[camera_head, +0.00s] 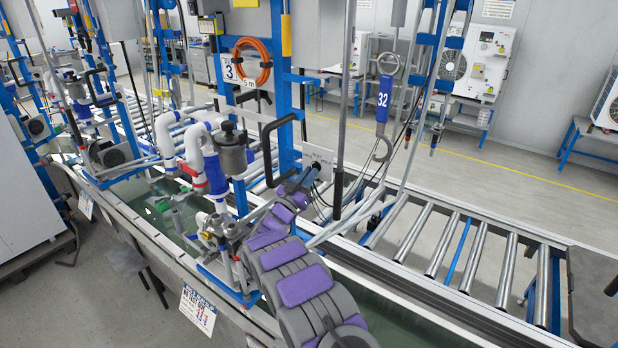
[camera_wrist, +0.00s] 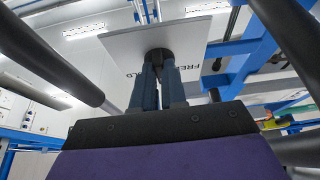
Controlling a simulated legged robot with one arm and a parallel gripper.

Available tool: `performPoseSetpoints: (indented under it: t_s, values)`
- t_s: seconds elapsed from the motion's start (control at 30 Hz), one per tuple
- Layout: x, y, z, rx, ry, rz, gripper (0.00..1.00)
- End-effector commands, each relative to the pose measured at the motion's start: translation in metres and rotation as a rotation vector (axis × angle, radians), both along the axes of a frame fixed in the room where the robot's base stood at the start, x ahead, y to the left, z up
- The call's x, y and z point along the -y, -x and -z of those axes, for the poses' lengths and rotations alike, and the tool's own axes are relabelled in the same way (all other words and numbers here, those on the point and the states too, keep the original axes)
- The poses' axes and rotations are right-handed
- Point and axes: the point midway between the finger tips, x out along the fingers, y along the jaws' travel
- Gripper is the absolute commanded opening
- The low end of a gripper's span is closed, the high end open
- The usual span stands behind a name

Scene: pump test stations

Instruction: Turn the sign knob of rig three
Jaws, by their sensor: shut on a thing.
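The sign is a pale plate (camera_head: 321,157) on the rig with the "3" placard (camera_head: 229,68). In the wrist view the sign plate (camera_wrist: 190,32) is seen from below, with dark lettering partly hidden by the knob and fingers. Its black knob (camera_wrist: 158,57) sits at the middle of the plate. My gripper (camera_wrist: 160,70) has its two dark blue fingers closed on the knob. In the head view my gripper (camera_head: 313,169) reaches the plate's lower edge from below left, and the knob is hidden there.
A black handle (camera_head: 268,145) and an orange hose coil (camera_head: 252,62) are on the blue frame to the left. A blue "32" hook (camera_head: 383,105) hangs to the right. A roller conveyor (camera_head: 460,250) runs behind. White pipes (camera_head: 190,150) stand left of my arm.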

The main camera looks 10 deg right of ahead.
Motion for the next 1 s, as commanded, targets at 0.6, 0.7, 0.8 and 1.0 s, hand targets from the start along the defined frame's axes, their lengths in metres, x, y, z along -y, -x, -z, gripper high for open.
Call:
performPoseSetpoints:
  t_s: [0.6,0.7,0.8,1.0]
  values:
    - [-0.0016,-0.0008,0.0038,0.014,-0.024,-0.003,0.16]
    - [-0.0013,-0.0001,0.0027,0.016,-0.023,-0.002,0.26]
    - [-0.0010,0.0012,0.0013,0.018,-0.022,-0.002,0.36]
    - [0.0003,0.0017,0.0003,0.019,-0.023,-0.001,0.37]
